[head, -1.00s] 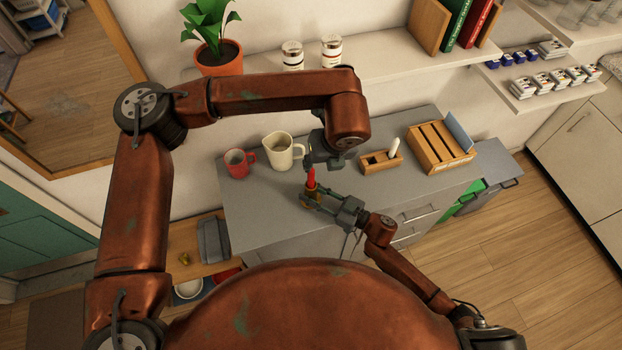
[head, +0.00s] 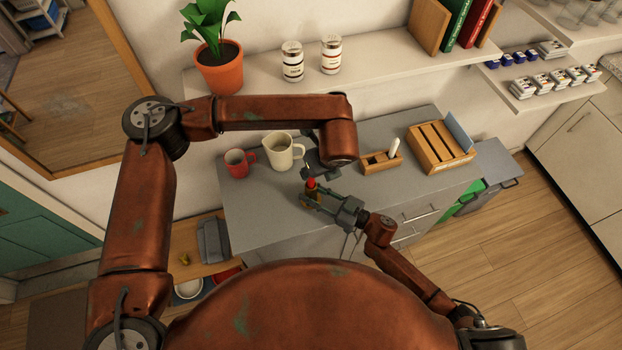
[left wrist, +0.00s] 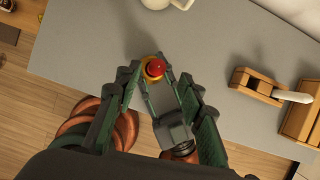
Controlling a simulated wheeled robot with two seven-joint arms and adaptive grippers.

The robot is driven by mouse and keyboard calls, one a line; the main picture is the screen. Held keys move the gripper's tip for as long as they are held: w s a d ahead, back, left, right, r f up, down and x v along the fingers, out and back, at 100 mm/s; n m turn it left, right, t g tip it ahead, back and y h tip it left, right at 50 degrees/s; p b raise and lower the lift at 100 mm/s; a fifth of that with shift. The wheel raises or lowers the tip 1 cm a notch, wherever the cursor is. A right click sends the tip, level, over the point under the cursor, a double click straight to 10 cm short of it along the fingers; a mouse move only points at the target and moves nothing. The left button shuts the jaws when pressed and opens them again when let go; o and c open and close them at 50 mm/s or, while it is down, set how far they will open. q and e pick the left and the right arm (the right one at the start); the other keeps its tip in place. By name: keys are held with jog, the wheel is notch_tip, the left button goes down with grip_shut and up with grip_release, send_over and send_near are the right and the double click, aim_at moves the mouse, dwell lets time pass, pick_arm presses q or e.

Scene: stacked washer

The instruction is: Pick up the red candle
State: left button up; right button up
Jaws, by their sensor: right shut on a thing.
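The red candle (head: 311,183) stands upright in a small brass-coloured holder (head: 309,200) near the front of the grey counter. The left wrist view shows the candle's round top (left wrist: 154,68) from above, with the holder's yellow rim around it. My right gripper (head: 315,198) is shut on the candle holder from the front right. My left gripper (head: 318,178) is above the candle, partly hidden by my arm in the head view. In the left wrist view its fingers are apart, one on each side of the candle, with a gap to it.
A red mug (head: 237,163) and a cream pitcher (head: 281,152) stand behind to the left on the counter (head: 265,210). A wooden block with a white piece (head: 381,162) and a slatted wooden crate (head: 440,148) are to the right. A shelf (head: 385,70) runs along the wall behind.

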pick_arm(q)
jog(key=x, duration=0.4)
jog(key=shift+a+f, duration=0.1)
jog(key=shift+a, duration=0.2)
jog(key=shift+c, duration=0.6)
grip_shut()
